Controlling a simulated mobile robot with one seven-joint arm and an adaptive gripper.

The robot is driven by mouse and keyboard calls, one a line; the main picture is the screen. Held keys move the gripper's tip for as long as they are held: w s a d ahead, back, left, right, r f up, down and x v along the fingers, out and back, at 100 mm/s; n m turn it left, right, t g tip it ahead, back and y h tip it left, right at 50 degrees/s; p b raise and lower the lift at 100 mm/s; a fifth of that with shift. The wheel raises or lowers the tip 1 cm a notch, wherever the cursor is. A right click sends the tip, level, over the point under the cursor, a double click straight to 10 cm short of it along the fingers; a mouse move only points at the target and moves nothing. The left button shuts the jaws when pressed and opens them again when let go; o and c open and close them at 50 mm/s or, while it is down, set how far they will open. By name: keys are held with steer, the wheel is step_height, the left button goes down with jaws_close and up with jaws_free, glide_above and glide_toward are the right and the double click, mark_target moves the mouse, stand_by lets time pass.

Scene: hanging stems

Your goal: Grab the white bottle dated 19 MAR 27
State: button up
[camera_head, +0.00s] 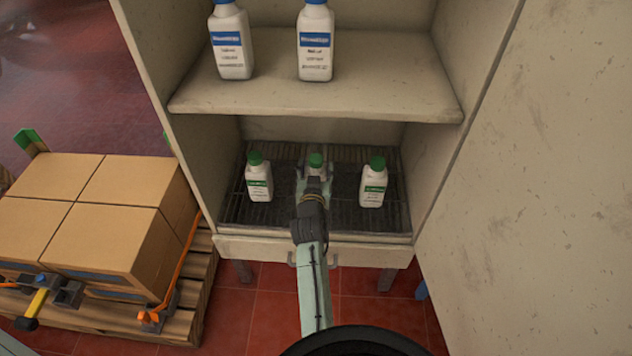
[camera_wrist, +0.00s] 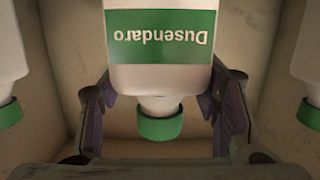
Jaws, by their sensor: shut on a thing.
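Three white bottles with green caps stand on the lower shelf of the cabinet: a left bottle (camera_head: 259,183), a middle bottle (camera_head: 316,165) and a right bottle (camera_head: 373,187). My gripper (camera_head: 314,178) is at the middle bottle, shut on it around its upper part. In the wrist view the middle bottle (camera_wrist: 160,75) appears upside down, its green label reading "Dusendaro", with the gripper fingers (camera_wrist: 158,110) on both sides. Its lower part is hidden in the head view by my arm. The dates on the bottles are too small or hidden to read.
The dark slatted lower shelf (camera_head: 285,215) has free room between the bottles. Above it, the upper shelf (camera_head: 310,98) holds two larger blue-capped white bottles (camera_head: 230,45). Cabinet walls close in both sides. Cardboard boxes (camera_head: 110,230) stand on a pallet at left.

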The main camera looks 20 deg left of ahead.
jaws_close()
steer(key=shift+r, duration=0.1)
stand_by(0.3)
steer(key=shift+r, duration=0.1)
